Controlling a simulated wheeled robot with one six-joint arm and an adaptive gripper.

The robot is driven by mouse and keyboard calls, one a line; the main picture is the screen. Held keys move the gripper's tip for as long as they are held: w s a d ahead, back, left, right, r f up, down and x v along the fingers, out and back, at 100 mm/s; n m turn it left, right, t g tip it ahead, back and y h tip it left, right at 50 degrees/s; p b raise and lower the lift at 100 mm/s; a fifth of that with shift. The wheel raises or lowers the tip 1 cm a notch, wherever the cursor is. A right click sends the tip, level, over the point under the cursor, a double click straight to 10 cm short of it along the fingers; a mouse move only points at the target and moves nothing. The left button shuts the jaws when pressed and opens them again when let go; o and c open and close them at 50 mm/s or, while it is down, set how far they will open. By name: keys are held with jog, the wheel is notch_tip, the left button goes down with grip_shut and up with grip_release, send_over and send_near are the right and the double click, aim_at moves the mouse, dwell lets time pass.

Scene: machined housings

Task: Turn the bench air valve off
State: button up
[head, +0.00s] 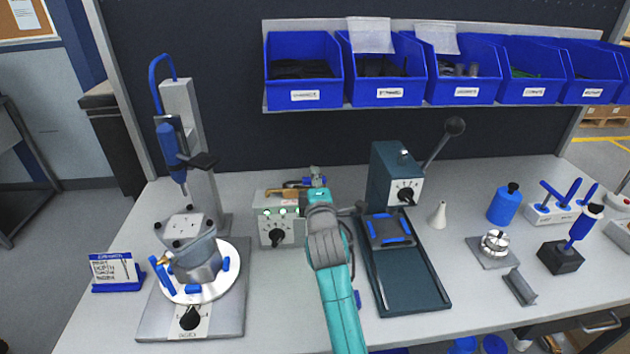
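A grey control box (266,205) with green lights and a black knob (277,238) stands at the back middle of the bench in the head view. Brass-coloured pipework (291,192) runs along its top, with a small blue and grey fitting (316,176) at its right end; this looks like the air valve. My teal arm reaches up from the bottom, and my gripper (320,192) is at the right end of the box, close to the fitting. My wrist hides most of the gripper and part of the fitting. I cannot tell whether they touch or how the handle is turned.
A blue screwdriver stand (182,110) and a round fixture (230,252) with a housing stand left. A dark green press (388,165) with a lever and tray stands close right of my arm. Blue bins (305,72) hang above. Small tools and parts occupy the right side.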

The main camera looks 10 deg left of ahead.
grip_shut()
jog(key=shift+s+m+h, duration=0.2)
jog(key=shift+m+h, duration=0.1)
jog(key=shift+h, duration=0.2)
jog(key=shift+s+m+h, duration=0.4)
jog(key=shift+m+h, duration=0.35)
jog(key=shift+h, duration=0.45)
jog(key=shift+s+m+h, duration=0.45)
jog(key=shift+m+h, duration=0.35)
jog(key=shift+h, duration=0.4)
jog(key=shift+s+m+h, duration=0.4)
jog(key=shift+m+h, duration=0.35)
jog(key=shift+h, duration=0.45)
jog(key=shift+s+a+m+g+h, duration=0.15)
jog(key=shift+s+m+g+h, duration=0.3)
jog(key=shift+m+h, duration=0.6)
jog(key=shift+s+a+m+g+h, duration=0.2)
jog(key=shift+s+m+g+h, duration=0.4)
jog(key=shift+h, duration=0.8)
jog(key=shift+s+a+m+g+h, duration=0.2)
jog(key=shift+m+g+h, duration=0.15)
jog(key=shift+m+h, duration=0.75)
jog(key=shift+h, duration=0.25)
